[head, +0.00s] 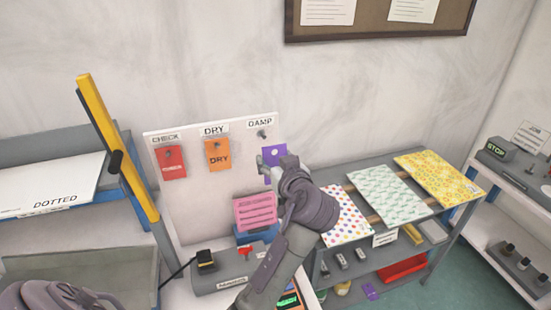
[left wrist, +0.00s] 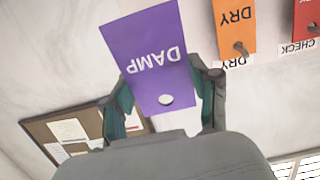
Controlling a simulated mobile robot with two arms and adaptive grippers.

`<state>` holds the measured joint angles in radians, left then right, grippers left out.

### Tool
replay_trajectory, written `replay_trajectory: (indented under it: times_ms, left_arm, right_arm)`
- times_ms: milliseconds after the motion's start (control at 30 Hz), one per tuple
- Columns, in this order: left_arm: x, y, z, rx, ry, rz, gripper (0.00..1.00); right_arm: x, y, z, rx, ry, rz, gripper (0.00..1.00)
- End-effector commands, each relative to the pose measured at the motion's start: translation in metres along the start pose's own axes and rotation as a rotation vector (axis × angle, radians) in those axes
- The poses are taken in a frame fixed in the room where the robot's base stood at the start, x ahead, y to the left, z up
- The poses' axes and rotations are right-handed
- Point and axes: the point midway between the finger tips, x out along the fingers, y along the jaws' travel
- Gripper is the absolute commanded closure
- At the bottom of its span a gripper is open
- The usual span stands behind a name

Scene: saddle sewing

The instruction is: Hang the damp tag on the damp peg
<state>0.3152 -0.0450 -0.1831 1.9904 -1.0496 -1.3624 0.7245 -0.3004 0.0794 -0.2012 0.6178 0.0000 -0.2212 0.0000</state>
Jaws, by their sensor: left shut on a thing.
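The purple damp tag (head: 274,153) is held by my left gripper (head: 267,166) in front of the right side of the white peg board (head: 200,190). In the left wrist view the damp tag (left wrist: 146,50) sits between the fingers of my left gripper (left wrist: 168,78), with its lettering upside down and a round hole near the palm. The damp peg (head: 262,134) sticks out below the DAMP label (head: 260,123), bare, just above and left of the tag. The tag looks apart from the peg. My right gripper is not in view.
A red tag (head: 172,163) hangs under CHECK and an orange tag (head: 217,156) under DRY. A pink ridged block (head: 255,210) stands below the board. Patterned sheets (head: 385,193) lie on the shelf unit to the right. A yellow bar (head: 118,145) rises at left.

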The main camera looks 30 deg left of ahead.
Motion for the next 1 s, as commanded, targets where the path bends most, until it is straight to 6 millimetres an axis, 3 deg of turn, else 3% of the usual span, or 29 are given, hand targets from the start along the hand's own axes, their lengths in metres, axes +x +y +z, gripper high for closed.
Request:
replay_trajectory:
  times_ms: [267, 1000]
  left_arm:
    - [0.000, 0.000, 0.000, -0.004, 0.003, -0.004, 0.65]
    - [0.043, 0.000, -0.007, -0.003, 0.004, -0.003, 0.65]
  right_arm:
    - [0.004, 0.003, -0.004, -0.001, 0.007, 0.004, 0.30]
    - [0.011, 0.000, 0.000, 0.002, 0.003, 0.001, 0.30]
